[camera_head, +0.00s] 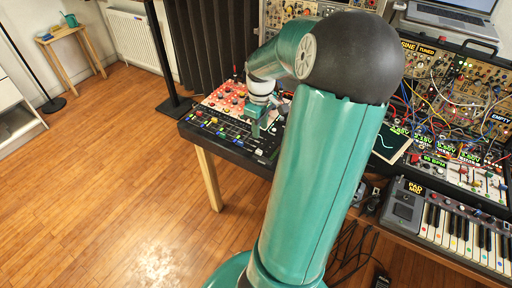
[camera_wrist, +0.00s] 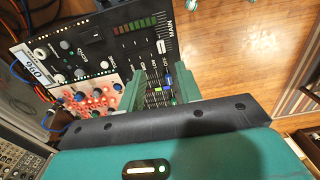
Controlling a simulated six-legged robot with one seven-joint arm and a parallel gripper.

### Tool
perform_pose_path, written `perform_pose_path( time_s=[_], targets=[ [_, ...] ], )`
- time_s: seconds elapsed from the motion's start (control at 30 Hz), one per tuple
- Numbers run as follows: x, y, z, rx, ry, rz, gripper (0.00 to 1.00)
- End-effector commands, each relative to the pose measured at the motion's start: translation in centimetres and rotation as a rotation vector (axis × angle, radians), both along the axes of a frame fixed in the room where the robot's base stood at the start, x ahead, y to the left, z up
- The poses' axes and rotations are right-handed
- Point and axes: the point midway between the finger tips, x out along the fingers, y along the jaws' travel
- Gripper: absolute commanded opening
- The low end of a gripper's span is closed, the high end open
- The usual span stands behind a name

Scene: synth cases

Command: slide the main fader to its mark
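The main fader (camera_wrist: 161,46) shows in the wrist view as a pale cap on a black mixer panel, beside a ladder of white scale lines and the word MAIN. Its mark cannot be told apart from the scale lines. My gripper (camera_wrist: 155,88) has its two green fingers apart, with nothing held between them. Blue and green fader caps show in the gap; contact cannot be told. The main fader lies beyond the fingertips, apart from them. In the head view my gripper (camera_head: 257,126) is low over the mixer (camera_head: 222,141), and the main fader cannot be made out.
A red panel with knobs (camera_wrist: 97,97) adjoins the mixer. Synth racks with patch cables (camera_head: 450,95), a keyboard (camera_head: 455,228) and a laptop (camera_head: 452,17) stand to the right. The wooden floor (camera_head: 110,190) left of the table is open.

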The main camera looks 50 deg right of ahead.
Motion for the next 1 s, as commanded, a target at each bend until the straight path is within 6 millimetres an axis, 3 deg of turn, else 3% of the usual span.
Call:
perform_pose_path(
  time_s=[0.3,0.5,0.9,1.0],
  targets=[
    [0.2,0.3,-6.5,0.005,0.000,0.006,0.35],
    [0.4,0.4,-9.3,0.002,-0.001,0.006,0.35],
    [0.6,0.4,-10.2,-0.001,-0.001,0.006,0.35],
    [0.6,0.4,-10.2,-0.001,-0.001,0.006,0.15]
  ],
)
